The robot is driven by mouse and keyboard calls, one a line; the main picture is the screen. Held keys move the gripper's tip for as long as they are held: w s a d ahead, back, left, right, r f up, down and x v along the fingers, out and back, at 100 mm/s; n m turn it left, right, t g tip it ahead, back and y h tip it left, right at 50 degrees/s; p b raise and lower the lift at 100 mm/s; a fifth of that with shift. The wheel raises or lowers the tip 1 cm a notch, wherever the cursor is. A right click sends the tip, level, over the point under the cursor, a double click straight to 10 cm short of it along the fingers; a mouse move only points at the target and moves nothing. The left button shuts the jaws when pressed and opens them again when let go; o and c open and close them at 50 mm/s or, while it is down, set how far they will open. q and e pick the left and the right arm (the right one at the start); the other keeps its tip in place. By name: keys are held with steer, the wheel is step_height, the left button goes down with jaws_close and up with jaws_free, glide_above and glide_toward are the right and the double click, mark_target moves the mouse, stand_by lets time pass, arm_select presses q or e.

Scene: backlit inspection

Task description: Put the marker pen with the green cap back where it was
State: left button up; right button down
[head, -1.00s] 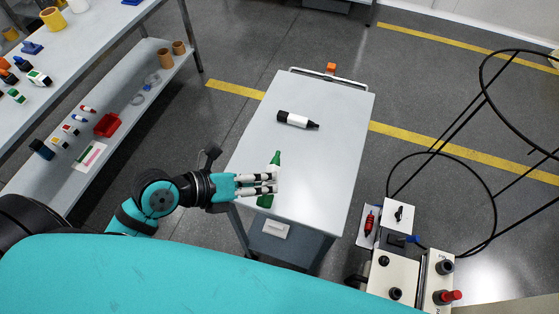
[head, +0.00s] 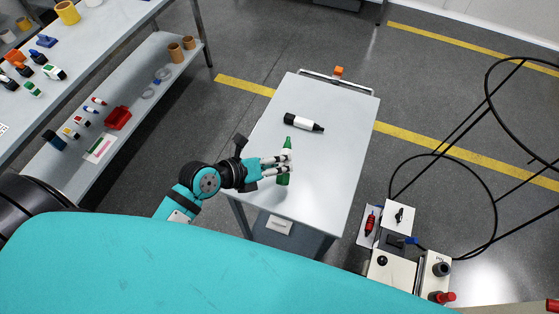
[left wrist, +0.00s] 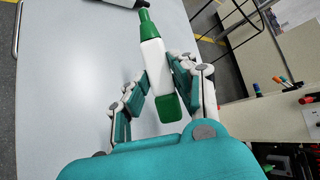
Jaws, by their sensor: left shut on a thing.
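The marker pen with green ends and a white barrel (head: 284,179) is between the fingers of my left gripper (head: 284,162), over the grey cart top. The left wrist view shows the pen (left wrist: 152,57) gripped across its white barrel, with the fingers of my left gripper (left wrist: 160,85) on both sides. Its narrow green end points away from me and its wide green end lies near the palm. I cannot tell whether the pen touches the cart top. My right gripper is not in view.
A black-and-white marker (head: 304,123) lies on the cart top (head: 325,185) beyond the pen. The cart's right and front areas are bare. A workbench with a lower shelf (head: 150,110) stands left, holding small items and a red bin (head: 118,117). A panel with knobs (head: 390,270) is at right.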

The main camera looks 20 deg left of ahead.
arm_select(q)
steer(key=shift+w+a+f, duration=0.1)
steer(key=shift+w+a, duration=0.05)
steer(key=shift+w, duration=0.75)
step_height(320, 180, down, 4)
steer(key=shift+r, duration=0.25)
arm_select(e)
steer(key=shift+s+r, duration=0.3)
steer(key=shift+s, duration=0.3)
arm_select(q)
steer(key=shift+f, duration=0.15)
steer(key=o, duration=1)
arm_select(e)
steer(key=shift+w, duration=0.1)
